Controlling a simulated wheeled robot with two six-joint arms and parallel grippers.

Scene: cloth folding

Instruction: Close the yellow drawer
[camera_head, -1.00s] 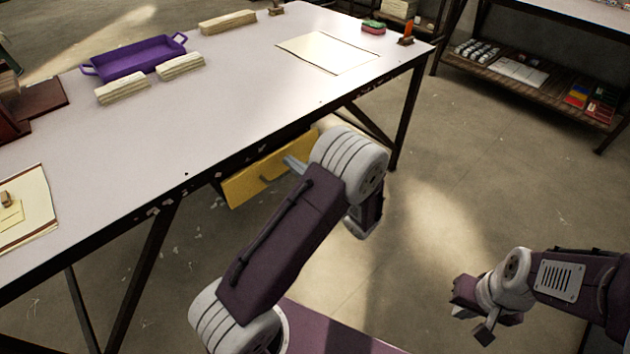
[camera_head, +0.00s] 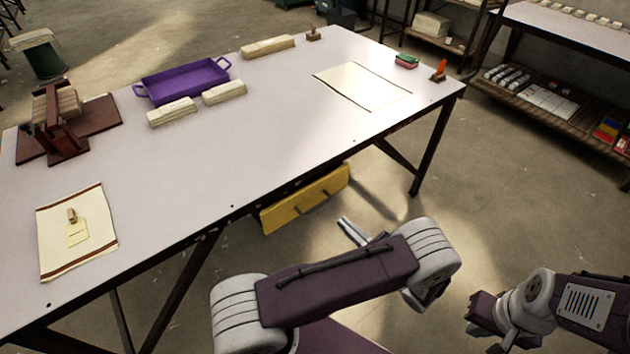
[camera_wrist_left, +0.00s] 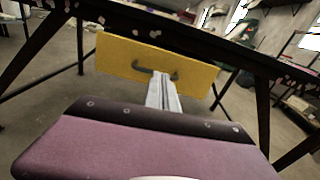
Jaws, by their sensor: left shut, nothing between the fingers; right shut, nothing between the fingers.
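The yellow drawer (camera_head: 305,200) shows its front panel beneath the near edge of the table, close under it; any remaining gap is hard to judge. It also shows in the left wrist view (camera_wrist_left: 122,57), with a dark handle (camera_wrist_left: 157,75) on its front. My left gripper (camera_head: 345,222) is shut and empty, in front of and apart from the panel in the head view. In the left wrist view the gripper (camera_wrist_left: 163,78) points at the handle and overlaps its lower part. My right gripper (camera_head: 503,343) is shut and empty at the lower right, far from the drawer.
The table (camera_head: 250,150) carries a purple tray (camera_head: 185,82), folded cloths (camera_head: 172,111), a flat cloth (camera_head: 362,86) and a labelled cloth (camera_head: 95,250). Its dark legs (camera_head: 432,150) stand either side of the drawer. Shelving (camera_head: 545,90) stands at the far right. The floor between is clear.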

